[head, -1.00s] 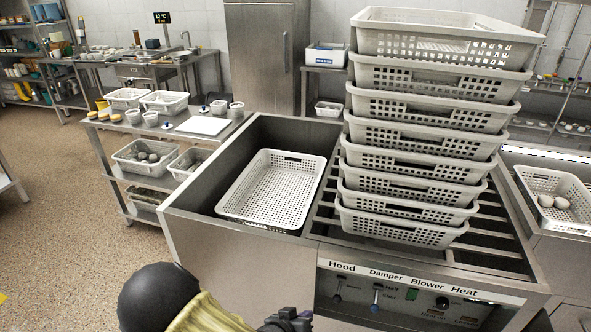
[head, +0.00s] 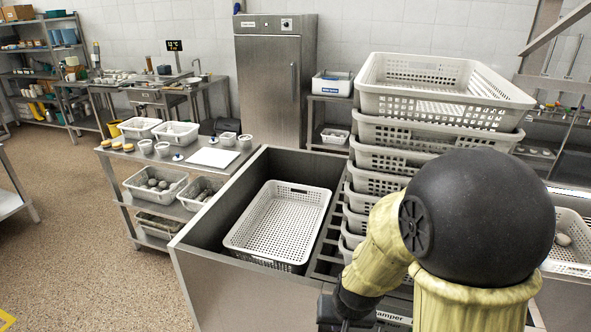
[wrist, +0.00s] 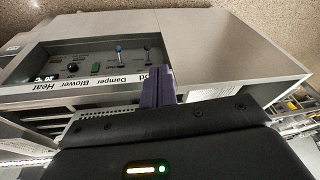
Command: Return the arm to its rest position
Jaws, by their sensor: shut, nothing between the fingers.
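My gripper (wrist: 158,86) shows in the wrist view with its dark purple fingers together and nothing between them. Its fingers are in front of the steel unit's control panel (wrist: 95,62), apart from any basket as far as I can see. In the head view, my arm bends up at the lower right with a large black joint and yellow links. The dark wrist part of my gripper (head: 345,308) is at the bottom edge there, and its fingertips are cut off or hidden. My arm hides much of the basket stack and most of the panel.
A tall stack of white perforated baskets (head: 440,95) stands on the slatted unit. One empty basket (head: 280,225) lies in the steel well to its left. A steel trolley (head: 120,160) with tubs stands farther left. The brown floor (head: 80,230) at left is open.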

